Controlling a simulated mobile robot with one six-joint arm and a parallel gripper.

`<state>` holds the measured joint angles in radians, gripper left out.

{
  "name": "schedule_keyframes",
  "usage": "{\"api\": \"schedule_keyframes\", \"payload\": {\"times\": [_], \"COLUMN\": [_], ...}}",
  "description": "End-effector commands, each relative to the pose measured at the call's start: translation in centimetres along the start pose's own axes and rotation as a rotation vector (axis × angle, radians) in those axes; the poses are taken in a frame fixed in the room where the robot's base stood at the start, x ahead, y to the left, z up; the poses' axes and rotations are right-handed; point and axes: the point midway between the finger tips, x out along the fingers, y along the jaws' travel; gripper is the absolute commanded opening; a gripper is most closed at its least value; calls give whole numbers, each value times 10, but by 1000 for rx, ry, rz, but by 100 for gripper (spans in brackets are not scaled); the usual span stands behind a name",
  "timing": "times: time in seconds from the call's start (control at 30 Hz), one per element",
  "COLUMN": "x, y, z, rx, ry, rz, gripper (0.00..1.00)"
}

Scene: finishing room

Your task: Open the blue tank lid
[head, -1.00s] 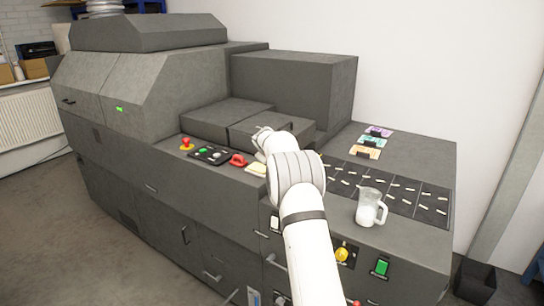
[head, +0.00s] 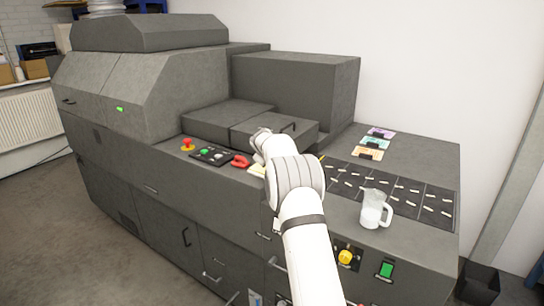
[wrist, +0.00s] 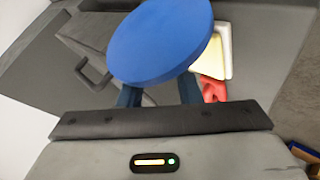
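A flat blue disc, which looks like the blue lid (wrist: 160,40), fills the upper middle of the wrist view. It lies tilted across the front of my gripper (wrist: 160,92). The two dark fingers stand apart and run up behind the disc's lower edge. Their tips are hidden, so I cannot tell whether they hold the disc or only touch it. In the head view, my gripper is largely hidden by my own wrist, above the front ledge of the grey machine (head: 160,190). No blue lid shows on the machine there.
A red handle (head: 240,161) and a cream pad (head: 257,169) are close beside my wrist. A grey block (head: 270,131) with a black handle is behind it. A glass jug (head: 373,212) stands right of my arm, near a dark panel of small pale pieces (head: 430,203).

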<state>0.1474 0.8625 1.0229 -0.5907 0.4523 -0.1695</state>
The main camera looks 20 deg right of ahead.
Motion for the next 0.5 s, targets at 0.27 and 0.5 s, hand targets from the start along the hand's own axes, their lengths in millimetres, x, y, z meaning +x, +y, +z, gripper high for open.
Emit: {"api": "schedule_keyframes", "payload": {"times": [0.27,0.5], "x": [0,-7], "y": [2,2], "z": [0,0], "rx": [0,0], "ry": [0,1], "rz": [2,3], "gripper": [44,44]}}
